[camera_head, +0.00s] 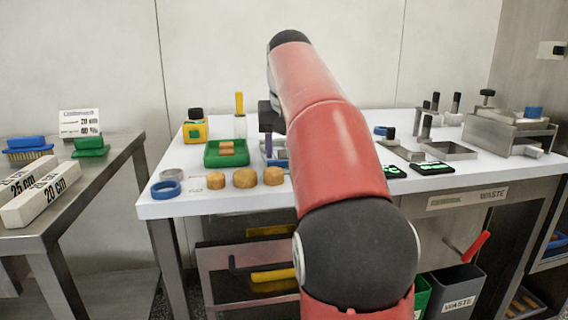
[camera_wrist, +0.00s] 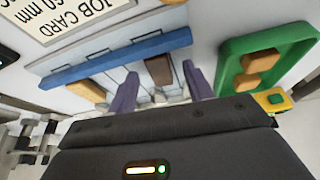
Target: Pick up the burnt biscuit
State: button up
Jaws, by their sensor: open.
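The burnt biscuit (camera_wrist: 158,71) is a dark brown bar on a pale, lined rack (camera_wrist: 112,62) with a blue edge bar, in the wrist view. A lighter tan biscuit (camera_wrist: 86,90) lies on the same rack to its left. My gripper (camera_wrist: 160,72) is open, and its two purple fingers stand either side of the dark biscuit in the picture. I cannot tell how far the fingertips are above it. In the head view my gripper (camera_head: 270,125) hangs over the rack (camera_head: 274,152), where my arm hides the dark biscuit.
A green tray (camera_wrist: 297,42) with orange biscuits stands right of the rack in the wrist view, and left of it in the head view (camera_head: 211,160). A job card (camera_wrist: 75,17) lies nearby. Round tan pieces (camera_head: 244,178) line the table's front. Metal fixtures (camera_head: 508,134) stand at right.

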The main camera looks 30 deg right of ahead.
aim_at(285, 155)
jog(key=shift+w+f, duration=0.1)
jog(key=shift+f, duration=0.15)
jog(key=c, duration=0.9)
jog(key=shift+o, duration=0.2)
jog(key=shift+r, duration=0.15)
notch_tip(285, 155, up, 10)
jog(key=p, duration=0.4)
